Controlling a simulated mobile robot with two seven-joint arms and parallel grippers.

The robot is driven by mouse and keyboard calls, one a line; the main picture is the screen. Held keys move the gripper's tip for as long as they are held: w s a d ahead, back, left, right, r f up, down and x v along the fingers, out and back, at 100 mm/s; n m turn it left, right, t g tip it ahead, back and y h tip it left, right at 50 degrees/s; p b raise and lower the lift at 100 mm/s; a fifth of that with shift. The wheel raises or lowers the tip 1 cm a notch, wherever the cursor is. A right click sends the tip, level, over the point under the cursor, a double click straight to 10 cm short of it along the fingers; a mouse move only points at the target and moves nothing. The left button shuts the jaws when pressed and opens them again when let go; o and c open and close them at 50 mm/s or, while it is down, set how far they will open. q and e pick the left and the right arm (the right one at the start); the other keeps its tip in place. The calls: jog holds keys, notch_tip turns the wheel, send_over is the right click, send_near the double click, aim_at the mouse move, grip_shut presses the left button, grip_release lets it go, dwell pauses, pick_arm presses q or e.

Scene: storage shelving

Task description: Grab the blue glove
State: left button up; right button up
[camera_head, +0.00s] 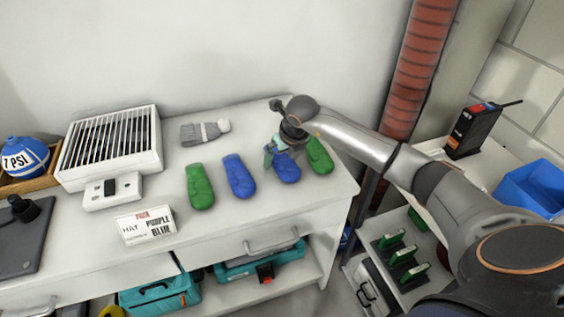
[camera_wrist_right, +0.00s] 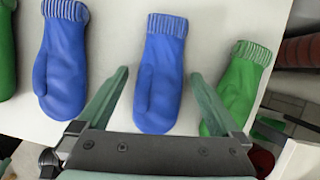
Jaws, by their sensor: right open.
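Two blue gloves lie on the white counter between two green ones. In the head view one blue glove (camera_head: 240,177) lies left of my right gripper, and the other blue glove (camera_head: 287,170) is partly hidden beneath it. My right gripper (camera_head: 270,154) is open above this second glove. In the right wrist view this blue glove (camera_wrist_right: 160,75) lies between the open fingers, cuff pointing away, and nothing is held. The other blue glove (camera_wrist_right: 65,62) lies to the left of the fingers. My left gripper is not in view.
A green glove (camera_head: 319,156) lies close on the right, beside the right finger; another green glove (camera_head: 200,187) is at left. A sign (camera_head: 147,225) and a vented box (camera_head: 108,147) stand left. The counter's (camera_head: 300,210) front is clear.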

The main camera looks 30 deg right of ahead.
jog(key=c, duration=1.4)
jog(key=shift+r, duration=0.1)
